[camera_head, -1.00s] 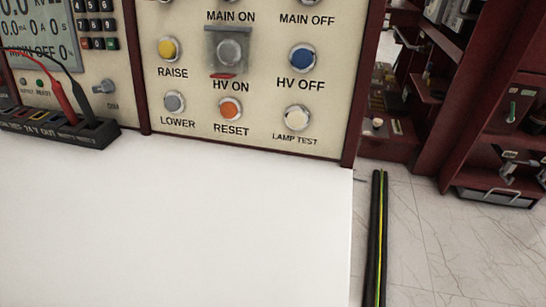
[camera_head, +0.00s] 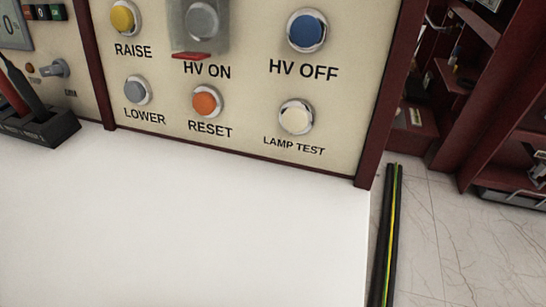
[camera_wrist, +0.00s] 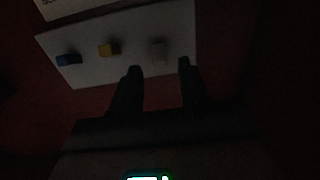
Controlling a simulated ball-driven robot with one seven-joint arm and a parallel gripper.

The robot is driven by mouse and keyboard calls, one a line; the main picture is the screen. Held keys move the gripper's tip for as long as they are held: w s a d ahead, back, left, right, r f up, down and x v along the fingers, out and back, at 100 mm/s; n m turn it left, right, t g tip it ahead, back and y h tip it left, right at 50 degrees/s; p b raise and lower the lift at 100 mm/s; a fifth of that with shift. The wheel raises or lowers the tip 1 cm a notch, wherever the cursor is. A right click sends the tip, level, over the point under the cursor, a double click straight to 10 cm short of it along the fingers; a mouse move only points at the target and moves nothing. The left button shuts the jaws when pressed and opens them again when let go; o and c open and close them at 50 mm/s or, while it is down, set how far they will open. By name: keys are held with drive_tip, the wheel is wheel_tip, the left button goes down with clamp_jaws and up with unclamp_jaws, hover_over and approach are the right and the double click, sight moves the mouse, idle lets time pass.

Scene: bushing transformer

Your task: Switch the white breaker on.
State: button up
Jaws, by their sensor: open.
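In the dark wrist view, the white breaker (camera_wrist: 158,48) is a small pale knob at the right of a light panel (camera_wrist: 80,38). A yellow breaker (camera_wrist: 108,49) and a blue breaker (camera_wrist: 68,59) sit to its left on the same panel. My gripper (camera_wrist: 160,67) is open, with its two dark fingertips apart. The white breaker shows just beyond the gap between them; I cannot tell if a finger touches it. Neither the breakers nor my gripper are in the head view.
The head view shows a control panel (camera_head: 245,85) with RAISE, LOWER, RESET, HV and LAMP TEST buttons above a bare white worktop (camera_head: 180,220). A black terminal block (camera_head: 45,130) stands at left. Dark and yellow-green cables (camera_head: 390,240) lie right of the worktop. Red shelves (camera_head: 490,90) stand behind.

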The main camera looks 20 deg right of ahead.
drive_tip(key=shift+b+x, duration=0.55)
drive_tip(key=shift+x, duration=1.25)
drive_tip(key=shift+c, duration=0.3)
clamp_jaws()
